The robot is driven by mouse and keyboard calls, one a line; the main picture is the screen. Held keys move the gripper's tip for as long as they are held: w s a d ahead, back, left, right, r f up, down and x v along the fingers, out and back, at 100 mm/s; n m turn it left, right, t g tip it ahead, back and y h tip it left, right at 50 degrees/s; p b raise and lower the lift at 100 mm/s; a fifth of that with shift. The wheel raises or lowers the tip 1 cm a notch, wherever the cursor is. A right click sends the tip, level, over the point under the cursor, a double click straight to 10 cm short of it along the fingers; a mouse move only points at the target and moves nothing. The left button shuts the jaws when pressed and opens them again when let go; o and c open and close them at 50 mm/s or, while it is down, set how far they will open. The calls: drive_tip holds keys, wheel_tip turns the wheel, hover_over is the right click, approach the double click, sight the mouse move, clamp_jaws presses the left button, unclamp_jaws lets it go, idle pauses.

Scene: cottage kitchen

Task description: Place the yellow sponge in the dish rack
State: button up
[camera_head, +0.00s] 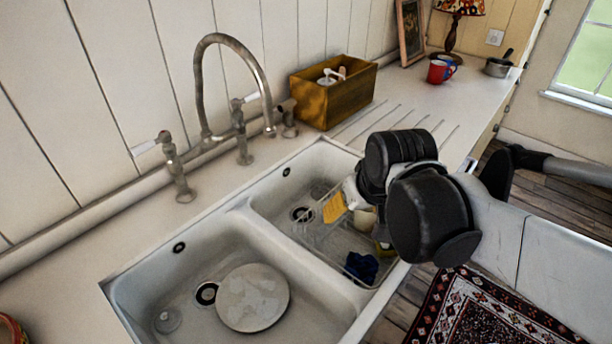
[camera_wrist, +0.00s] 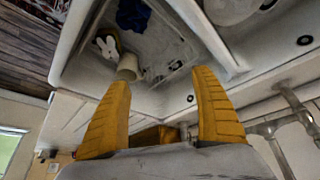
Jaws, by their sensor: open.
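My gripper (camera_head: 334,208) hangs over the right sink basin, with one orange finger showing in the head view. In the wrist view both orange fingers of my gripper (camera_wrist: 162,80) are spread wide with nothing between them. A wire-like dish rack (camera_head: 338,240) lies in the right basin, partly hidden by my arm. A small yellow thing (camera_head: 383,247), likely the sponge, shows at the rack's right end beneath my wrist. In the wrist view a yellow item with a white shape (camera_wrist: 107,43) lies beside a cream cup (camera_wrist: 128,67), apart from my fingers.
A dark blue cloth (camera_head: 361,267) lies at the rack's near end. The left basin (camera_head: 180,275) holds a pale round plate (camera_head: 253,297). A tall curved tap (camera_head: 232,40) stands behind the sink. A wooden box (camera_head: 333,95) and a red mug (camera_head: 438,71) stand on the counter.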

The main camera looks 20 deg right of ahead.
drive_tip(key=s+a+r+n+t, duration=0.1)
drive_tip(key=s+a, duration=0.4)
drive_tip(key=shift+a+r+t+y, duration=0.3)
drive_tip(key=shift+r+t+y, duration=0.05)
drive_tip(key=shift+t+y, duration=0.05)
